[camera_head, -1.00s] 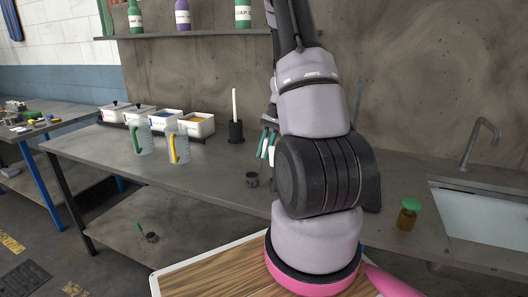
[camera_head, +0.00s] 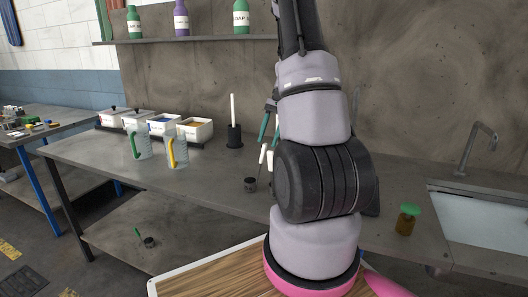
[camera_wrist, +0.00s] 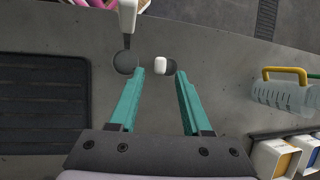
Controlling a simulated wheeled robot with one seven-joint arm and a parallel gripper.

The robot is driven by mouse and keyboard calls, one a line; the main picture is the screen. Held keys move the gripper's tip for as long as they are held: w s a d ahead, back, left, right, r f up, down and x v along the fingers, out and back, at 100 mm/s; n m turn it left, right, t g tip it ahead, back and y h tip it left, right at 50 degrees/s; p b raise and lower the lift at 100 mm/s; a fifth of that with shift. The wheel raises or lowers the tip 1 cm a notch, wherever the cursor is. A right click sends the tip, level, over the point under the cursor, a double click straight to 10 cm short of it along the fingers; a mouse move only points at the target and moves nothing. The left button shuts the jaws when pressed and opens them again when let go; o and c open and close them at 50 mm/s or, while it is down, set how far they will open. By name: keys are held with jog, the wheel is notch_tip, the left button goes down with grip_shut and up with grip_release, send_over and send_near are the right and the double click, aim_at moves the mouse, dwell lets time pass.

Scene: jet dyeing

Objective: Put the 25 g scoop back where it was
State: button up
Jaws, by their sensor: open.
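Two dark scoops with white handles stand on the grey bench; I cannot read which is the 25 g one. In the wrist view, one white handle (camera_wrist: 162,65) is seen end-on over its dark cup, in the gap just beyond the fingertips. The other scoop (camera_wrist: 126,62) is beside the left fingertip, its white handle rising toward the top edge. In the head view a dark cup (camera_head: 250,184) shows left of my arm, with white handles (camera_head: 262,154) above; my arm hides the rest. My gripper (camera_wrist: 158,73), with teal fingers, is open and empty above the bench.
A black holder with a white rod (camera_head: 235,136), white bins (camera_head: 194,131) and two jugs (camera_head: 176,151) stand to the left. A green-handled scoop (camera_head: 149,242) is on the lower shelf. A green-capped jar (camera_head: 406,222) and a sink (camera_head: 485,218) are at right.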

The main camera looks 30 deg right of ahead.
jog(key=v, duration=0.5)
jog(key=s+a+r+n+t+h, duration=0.25)
jog(key=s+a+r, duration=0.25)
jog(key=a+r, duration=0.75)
jog(key=s+a+r+n+t, duration=0.3)
jog(key=s+a+r+t, duration=0.2)
jog(key=s+a, duration=0.3)
jog(key=s+r, duration=0.1)
jog(key=s, duration=0.2)
jog(key=shift+s+a+r+t, duration=0.25)
jog(key=shift+a+t, duration=0.05)
jog(key=shift+t, duration=0.05)
